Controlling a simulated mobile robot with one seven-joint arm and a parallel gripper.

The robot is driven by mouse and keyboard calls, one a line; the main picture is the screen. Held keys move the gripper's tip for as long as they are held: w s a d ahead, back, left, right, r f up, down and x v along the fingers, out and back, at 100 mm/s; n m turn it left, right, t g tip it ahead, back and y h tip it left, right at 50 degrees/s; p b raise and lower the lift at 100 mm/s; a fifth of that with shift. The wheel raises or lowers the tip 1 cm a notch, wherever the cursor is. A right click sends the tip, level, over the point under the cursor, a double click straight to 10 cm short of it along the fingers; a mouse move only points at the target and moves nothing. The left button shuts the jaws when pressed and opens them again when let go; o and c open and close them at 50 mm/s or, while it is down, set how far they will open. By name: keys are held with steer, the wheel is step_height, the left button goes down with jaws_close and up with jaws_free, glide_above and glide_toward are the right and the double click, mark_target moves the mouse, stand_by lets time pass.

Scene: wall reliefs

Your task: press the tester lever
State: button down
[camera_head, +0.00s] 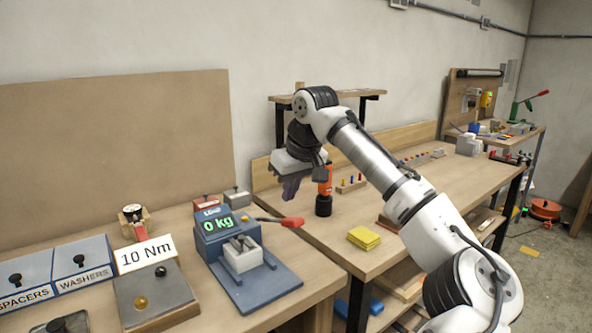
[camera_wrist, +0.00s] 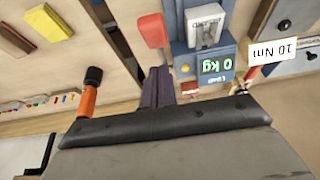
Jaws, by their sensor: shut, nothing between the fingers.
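The load tester (camera_head: 222,225) is a blue unit on the left bench with a green display reading 0 kg. It also shows upside down in the wrist view (camera_wrist: 190,60). Its lever ends in a red handle (camera_head: 292,222) that sticks out to the right, past the base plate; the red handle shows in the wrist view (camera_wrist: 152,30). My gripper (camera_head: 289,192) is shut and empty, with purple fingers pointing down. In the head view it appears above the red handle, apart from it. In the wrist view the fingertips (camera_wrist: 159,72) lie just beside the handle.
An orange and black tool (camera_head: 324,192) stands on the right bench close to my gripper. Yellow pads (camera_head: 364,238) lie farther forward there. A 10 Nm sign (camera_head: 146,254) and bins labelled SPACERS and WASHERS (camera_head: 84,265) sit left of the tester.

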mark_target(291, 218)
steer(key=shift+s+d+f, duration=0.15)
steer(key=shift+s+f, duration=0.05)
steer(key=shift+f, duration=0.35)
steer(key=shift+s+d+f, duration=0.2)
steer(key=shift+s+f, duration=0.05)
steer(key=shift+f, duration=0.25)
steer(key=shift+s+d+f, duration=0.15)
steer(key=shift+s+f, duration=0.05)
steer(key=shift+f, duration=0.35)
steer(key=shift+f, duration=0.1)
